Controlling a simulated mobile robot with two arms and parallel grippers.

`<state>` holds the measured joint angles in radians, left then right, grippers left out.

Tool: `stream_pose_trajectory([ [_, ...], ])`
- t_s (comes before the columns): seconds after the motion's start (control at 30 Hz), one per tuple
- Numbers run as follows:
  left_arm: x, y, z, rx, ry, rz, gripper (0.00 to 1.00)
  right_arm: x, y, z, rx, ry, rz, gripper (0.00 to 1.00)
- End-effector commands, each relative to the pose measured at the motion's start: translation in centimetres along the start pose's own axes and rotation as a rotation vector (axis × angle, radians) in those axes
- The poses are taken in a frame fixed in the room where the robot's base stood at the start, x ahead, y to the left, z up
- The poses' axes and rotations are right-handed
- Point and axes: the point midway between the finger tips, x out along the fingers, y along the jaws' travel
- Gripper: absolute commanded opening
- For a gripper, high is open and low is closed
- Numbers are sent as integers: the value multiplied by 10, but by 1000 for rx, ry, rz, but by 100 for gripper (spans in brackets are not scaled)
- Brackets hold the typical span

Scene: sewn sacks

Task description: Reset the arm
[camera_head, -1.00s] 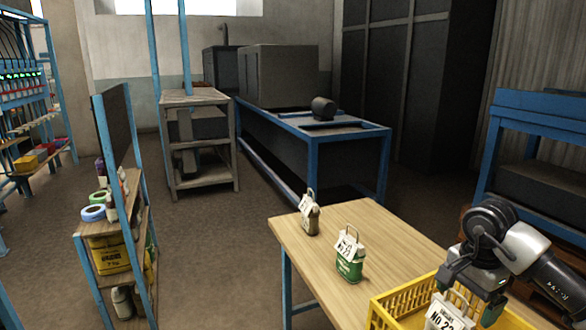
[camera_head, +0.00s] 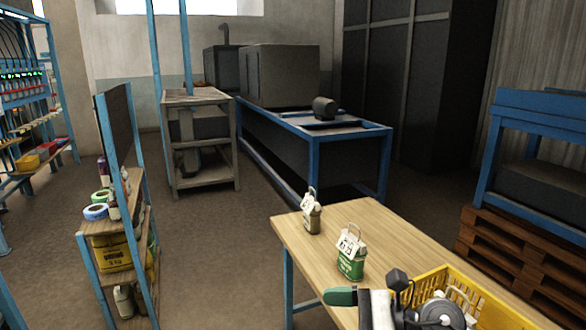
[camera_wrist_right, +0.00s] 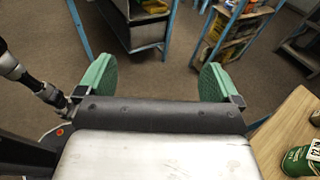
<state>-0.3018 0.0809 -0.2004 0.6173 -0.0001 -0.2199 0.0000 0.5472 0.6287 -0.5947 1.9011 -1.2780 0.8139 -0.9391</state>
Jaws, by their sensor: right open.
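My right gripper (camera_wrist_right: 157,82) is open and empty in the right wrist view, its green fingers wide apart above the floor. In the head view one green finger (camera_head: 340,297) shows at the table's front left edge, with my arm behind it. A green sack (camera_head: 350,266) with a white tag stands upright on the wooden table (camera_head: 385,232); it also shows at the right edge of the wrist view (camera_wrist_right: 298,161). A smaller brown sack (camera_head: 312,220) with a tag stands farther back. My left gripper is not in view.
A yellow crate (camera_head: 487,292) stands on the table's right part; my arm hides part of its inside. A shelf rack (camera_head: 85,248) with tape rolls and cans stands left of the table. Open floor (camera_head: 225,260) lies between them.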

Motion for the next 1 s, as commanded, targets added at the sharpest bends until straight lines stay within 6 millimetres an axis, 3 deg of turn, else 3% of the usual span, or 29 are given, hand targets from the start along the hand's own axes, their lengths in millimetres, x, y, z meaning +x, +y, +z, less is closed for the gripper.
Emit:
stream_pose_trajectory([
  [0.13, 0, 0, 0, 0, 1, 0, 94, -3, 4, 32, 456, -461, -171, 95],
  [0.27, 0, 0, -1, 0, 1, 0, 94, -35, -10, 28, 904, -818, -342, 95],
  [0.37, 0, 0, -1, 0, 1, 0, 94, -66, -17, -2, 1266, -1069, -493, 95],
  [0.47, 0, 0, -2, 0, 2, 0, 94, -97, -11, -50, 1629, -1296, -668, 95],
  [0.6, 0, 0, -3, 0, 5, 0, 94, -128, 28, -126, 2093, -1560, -957, 95],
  [0.7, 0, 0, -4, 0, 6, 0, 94, -139, 65, -166, 2327, -1680, -1152, 95],
  [0.73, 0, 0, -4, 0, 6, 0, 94, -141, 76, -174, -2342, 1679, 1186, 95],
  [1.0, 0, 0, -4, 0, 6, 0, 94, -150, 163, -220, -1935, 1313, 1175, 95],
])
